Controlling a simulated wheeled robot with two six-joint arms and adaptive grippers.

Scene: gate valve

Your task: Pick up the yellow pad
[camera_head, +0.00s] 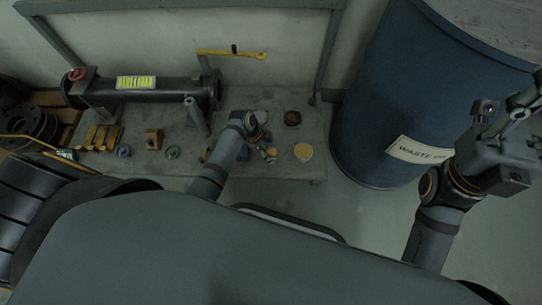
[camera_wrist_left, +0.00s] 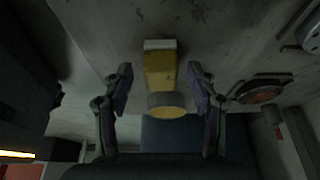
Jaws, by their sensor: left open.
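In the left wrist view, my left gripper (camera_wrist_left: 160,95) is open. A yellow body (camera_wrist_left: 160,72) with a pale end and a grey round head with a yellow face shows between its fingers, not visibly gripped. I cannot tell whether this is the pad. My right gripper (camera_head: 505,130) is raised at the right, away from the bench.
Several yellow blocks (camera_head: 100,137) and a brown block (camera_head: 153,138) are on the bench's left. A black pipe (camera_head: 160,91) runs along the back. A dark reddish round part (camera_head: 292,118) lies behind the disc. A big blue waste barrel (camera_head: 390,90) stands right of the bench.

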